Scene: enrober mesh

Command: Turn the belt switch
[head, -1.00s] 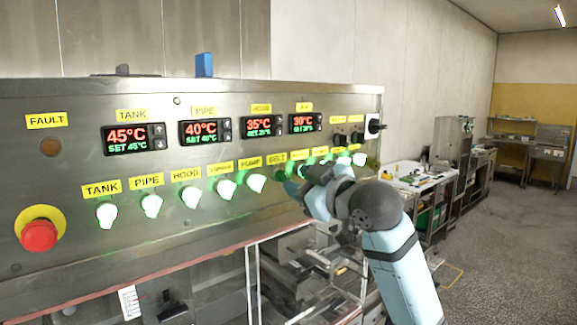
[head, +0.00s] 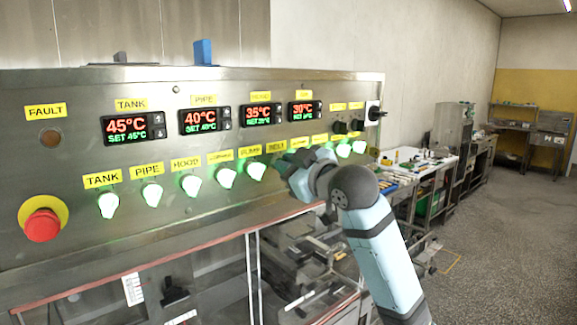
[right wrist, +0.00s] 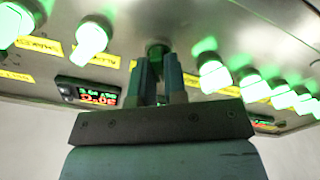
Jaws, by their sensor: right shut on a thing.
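The belt switch is a knob on the steel control panel (head: 75,230), under the yellow BELT label (head: 277,146). In the head view my right gripper (head: 285,166) is at this knob and mostly hides it. In the right wrist view the belt switch (right wrist: 157,46) is a dark green, unlit knob at the fingertips. My right gripper (right wrist: 159,66) is shut on it, with one finger on each side. The neighbouring knobs, such as the pump switch (head: 255,171), glow bright green. My left gripper is not in view.
A red emergency stop button (head: 41,226) is at the panel's lower left. Lit knobs stand close on both sides of my right gripper. Temperature displays (head: 133,127) sit above. A workbench (head: 420,165) stands beyond the panel, with open floor to the right.

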